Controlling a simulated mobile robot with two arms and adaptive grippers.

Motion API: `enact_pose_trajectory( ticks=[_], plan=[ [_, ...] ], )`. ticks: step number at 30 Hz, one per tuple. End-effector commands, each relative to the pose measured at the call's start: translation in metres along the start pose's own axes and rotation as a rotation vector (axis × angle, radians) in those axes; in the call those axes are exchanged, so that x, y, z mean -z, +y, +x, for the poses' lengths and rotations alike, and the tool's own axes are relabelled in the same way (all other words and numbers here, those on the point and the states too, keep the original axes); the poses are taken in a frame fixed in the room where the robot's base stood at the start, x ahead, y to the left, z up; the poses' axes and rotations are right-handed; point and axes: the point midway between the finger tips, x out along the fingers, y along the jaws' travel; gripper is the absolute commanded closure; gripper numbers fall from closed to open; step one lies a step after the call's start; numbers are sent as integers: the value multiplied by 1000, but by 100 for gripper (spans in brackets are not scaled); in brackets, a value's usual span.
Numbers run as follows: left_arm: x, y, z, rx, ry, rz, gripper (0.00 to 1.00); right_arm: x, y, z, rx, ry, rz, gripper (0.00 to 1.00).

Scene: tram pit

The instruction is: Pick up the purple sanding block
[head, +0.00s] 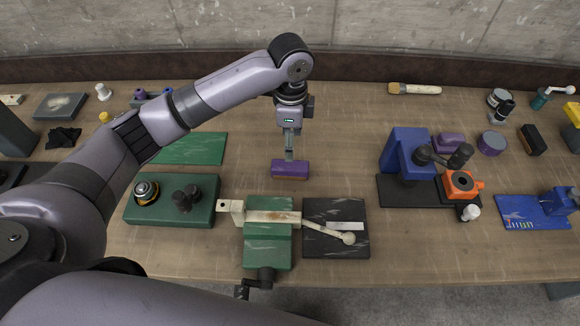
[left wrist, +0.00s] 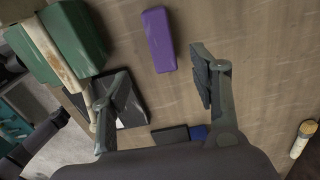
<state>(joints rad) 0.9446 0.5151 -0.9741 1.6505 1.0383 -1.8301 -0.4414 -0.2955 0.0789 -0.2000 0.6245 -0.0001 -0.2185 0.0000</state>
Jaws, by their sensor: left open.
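Whether a finger touches the block I cannot tell. My right gripper is not in view.
A green vise (head: 267,250) with a pale bar and a dark plate (head: 336,243) stand in front of the block. A green mat (head: 190,148) lies to the left. A blue machine (head: 404,155) stands to the right. The bench right around the block is clear.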

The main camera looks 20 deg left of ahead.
Motion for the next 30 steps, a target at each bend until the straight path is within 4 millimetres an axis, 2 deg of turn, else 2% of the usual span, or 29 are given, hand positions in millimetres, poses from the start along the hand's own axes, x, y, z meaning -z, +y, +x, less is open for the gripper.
enact_pose_trajectory(
  ticks=[3, 7, 16, 20, 24, 30],
  plan=[
    [-1, 1, 24, -4, -2, -2, 44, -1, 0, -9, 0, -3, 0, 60],
    [-1, 0, 46, -2, -2, -1, 44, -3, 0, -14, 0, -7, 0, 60],
    [-1, 0, 69, -2, -3, -1, 44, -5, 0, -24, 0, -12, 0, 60],
    [-2, 0, 88, -3, -3, -1, 44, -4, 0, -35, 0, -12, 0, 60],
    [-2, -1, 107, -1, -2, 0, 44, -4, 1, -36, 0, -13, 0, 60],
    [-2, -1, 112, 1, 0, 1, 44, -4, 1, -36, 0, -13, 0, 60]
  ],
)
